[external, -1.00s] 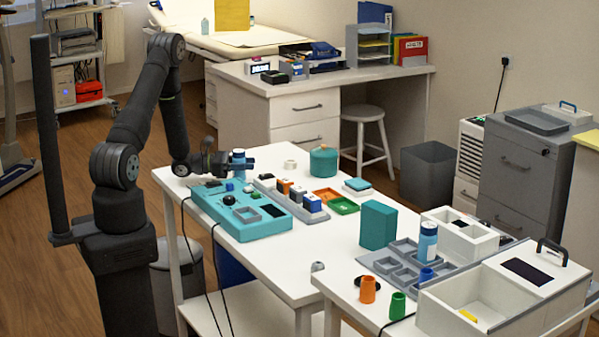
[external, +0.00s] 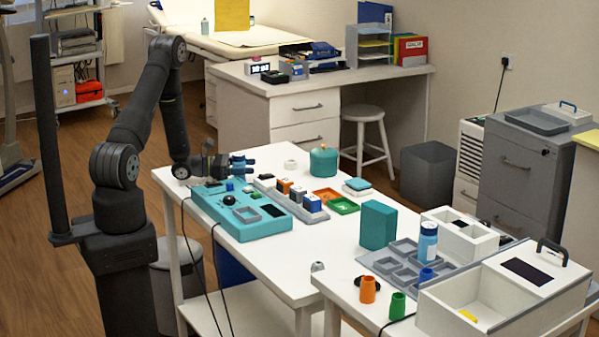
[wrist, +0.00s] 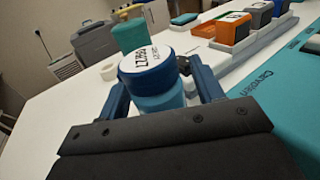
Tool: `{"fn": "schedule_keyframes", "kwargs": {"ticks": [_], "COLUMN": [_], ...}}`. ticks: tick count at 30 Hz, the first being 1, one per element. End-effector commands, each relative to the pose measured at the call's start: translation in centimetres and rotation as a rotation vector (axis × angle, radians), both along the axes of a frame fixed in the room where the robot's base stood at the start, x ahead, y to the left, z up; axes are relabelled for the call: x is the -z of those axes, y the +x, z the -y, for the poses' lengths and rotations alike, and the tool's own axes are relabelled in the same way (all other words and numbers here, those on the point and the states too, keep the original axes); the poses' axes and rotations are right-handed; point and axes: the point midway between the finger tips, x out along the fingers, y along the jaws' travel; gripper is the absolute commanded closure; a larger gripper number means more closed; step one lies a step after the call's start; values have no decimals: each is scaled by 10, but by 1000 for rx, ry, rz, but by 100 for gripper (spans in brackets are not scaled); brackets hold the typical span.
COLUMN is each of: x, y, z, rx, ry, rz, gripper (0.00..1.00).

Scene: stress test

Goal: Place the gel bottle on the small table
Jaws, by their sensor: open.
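A bottle with a dark blue, lettered cap (wrist: 148,72) and lighter blue body (wrist: 160,103) stands between my gripper's fingers in the wrist view. My gripper (external: 243,160) is open, its blue fingers on either side of this bottle, above the far left of the long white table (external: 285,262). I cannot tell whether the fingers touch the bottle. In the external view the bottle is hard to make out at the gripper.
A teal control panel (external: 240,222) and a rack of coloured blocks (external: 300,205) lie close to my gripper. A teal round pot (external: 323,161) is beyond. The right table holds a teal box (external: 378,225), orange (external: 367,290) and green (external: 397,306) pieces and a large white box (external: 455,300).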

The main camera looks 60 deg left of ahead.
Motion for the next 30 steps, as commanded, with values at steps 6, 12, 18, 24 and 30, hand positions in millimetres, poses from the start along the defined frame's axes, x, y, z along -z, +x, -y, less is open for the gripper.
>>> {"fn": "schedule_keyframes", "kwargs": {"ticks": [6, 12, 18, 24, 30], "x": [-1, 0, 0, 0, 0], "y": [-26, -60, -86, -100, -102], "z": [-17, -38, -54, -62, -63], "rx": [-5, -6, -3, -1, 0], "ry": [-1, 0, 0, 0, -1], "rz": [0, 0, 0, 0, 1], "gripper": [39, 39, 39, 35, 35]}}
